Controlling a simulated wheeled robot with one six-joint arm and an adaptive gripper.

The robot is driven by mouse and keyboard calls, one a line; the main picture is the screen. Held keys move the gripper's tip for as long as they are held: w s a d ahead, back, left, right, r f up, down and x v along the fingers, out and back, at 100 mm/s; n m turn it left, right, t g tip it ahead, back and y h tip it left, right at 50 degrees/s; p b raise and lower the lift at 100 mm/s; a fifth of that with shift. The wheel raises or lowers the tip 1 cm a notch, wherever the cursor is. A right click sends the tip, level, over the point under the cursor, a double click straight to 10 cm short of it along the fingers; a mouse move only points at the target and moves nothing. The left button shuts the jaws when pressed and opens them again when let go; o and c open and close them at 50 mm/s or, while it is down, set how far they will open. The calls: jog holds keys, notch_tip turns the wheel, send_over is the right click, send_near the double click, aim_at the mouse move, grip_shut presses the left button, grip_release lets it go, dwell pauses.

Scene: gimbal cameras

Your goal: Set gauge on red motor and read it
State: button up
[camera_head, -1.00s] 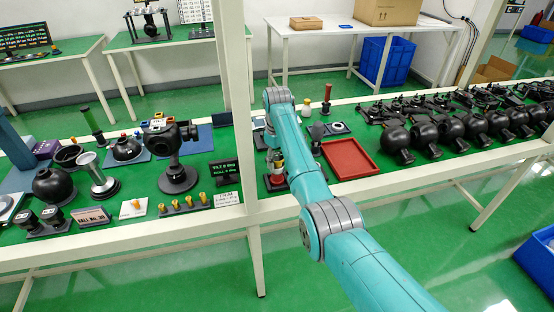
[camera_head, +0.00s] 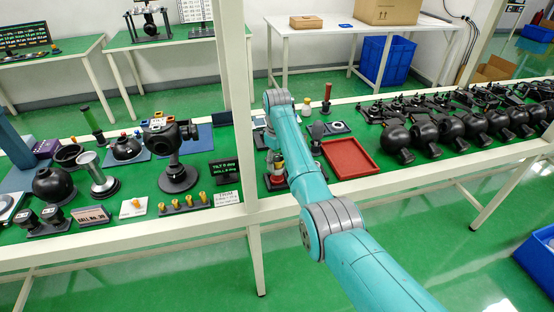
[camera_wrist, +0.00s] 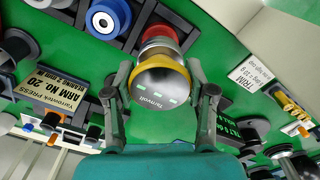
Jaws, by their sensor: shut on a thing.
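In the wrist view my gripper (camera_wrist: 165,88) is shut on a round gauge (camera_wrist: 160,88) with a yellow band and a grey face that carries small green marks. The red motor (camera_wrist: 159,35) shows just behind the gauge, in a dark holder, with a silvery ring between them. The gauge lines up with the motor, but I cannot tell whether it is fully seated. The marks on the face are too small to read.
A blue-ringed motor (camera_wrist: 108,18) stands beside the red one. A nameplate (camera_wrist: 48,98) and a trim card (camera_wrist: 255,75) lie nearby. In the head view a red tray (camera_head: 350,158) lies right of my arm, and a camera gimbal (camera_head: 175,150) and dark display (camera_head: 223,168) stand left.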

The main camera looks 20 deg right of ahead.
aim_at(277, 157)
jog(key=shift+f, duration=0.8)
jog(key=o, duration=1.3)
notch_tip(277, 157, up, 12)
